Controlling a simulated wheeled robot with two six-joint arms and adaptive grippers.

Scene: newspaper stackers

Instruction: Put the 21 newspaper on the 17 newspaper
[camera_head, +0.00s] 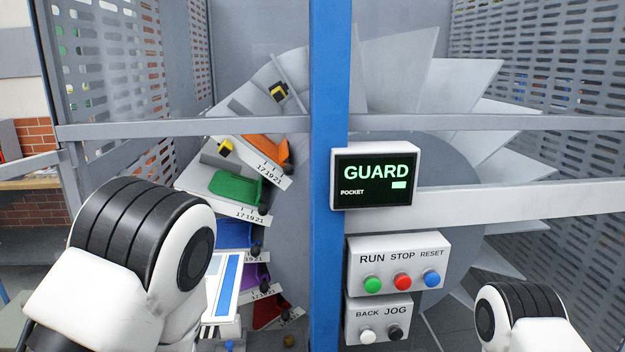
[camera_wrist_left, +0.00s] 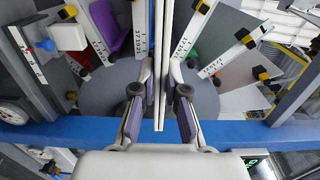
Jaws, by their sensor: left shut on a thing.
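In the left wrist view my left gripper (camera_wrist_left: 160,90) is shut on a thin pale sheet (camera_wrist_left: 159,50), seen edge on and standing between the fingers. I cannot read a number on it, so I cannot tell which newspaper it is. Coloured pockets of a wheel stand around it: in the head view an orange pocket (camera_head: 266,149), a green pocket (camera_head: 236,187) and a blue pocket (camera_head: 234,234). Their white edge strips (camera_head: 240,212) carry the marks 17, 19 and 21. My right gripper is out of view.
A blue post (camera_head: 329,80) stands in front of the wheel, with grey rails (camera_head: 480,124) crossing it. A GUARD screen (camera_head: 375,176) and a button box (camera_head: 396,264) are fixed beside the post. Grey pockets (camera_head: 400,80) fan out on the right. Slotted panels (camera_head: 130,60) enclose the sides.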

